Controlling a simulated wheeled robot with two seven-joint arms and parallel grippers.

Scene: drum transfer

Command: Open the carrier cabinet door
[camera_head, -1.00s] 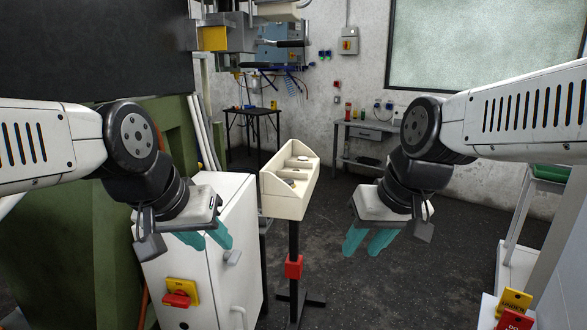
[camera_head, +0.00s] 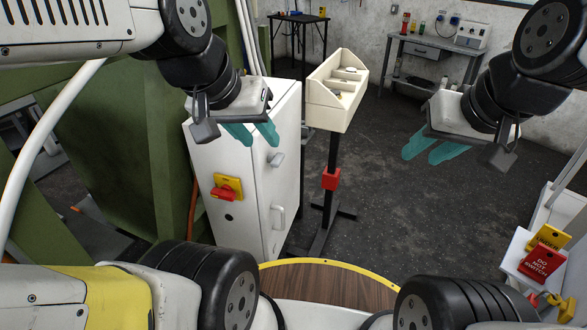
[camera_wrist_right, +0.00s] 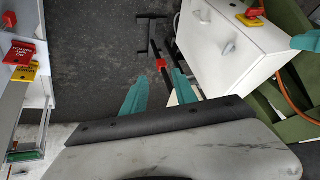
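The white cabinet (camera_head: 207,160) stands left of centre in the head view, with a red and yellow rotary switch (camera_head: 226,188) on its left face. On its right face are a grey latch (camera_head: 277,158) and a bar handle (camera_head: 278,217). The door looks shut. My left gripper (camera_head: 252,134) is open and empty, in front of the cabinet's upper part in the picture; I cannot tell whether it touches. My right gripper (camera_head: 435,148) is open and empty over the floor, well right of the cabinet. The right wrist view shows the cabinet (camera_wrist_right: 215,70) beyond its teal fingers (camera_wrist_right: 160,92).
A cream bin (camera_head: 333,108) on a black stand with a red clamp (camera_head: 331,179) stands right of the cabinet. A round wooden top (camera_head: 325,285) with a yellow rim is in front. Red and yellow tags (camera_head: 543,260) hang at right. Dark floor between is clear.

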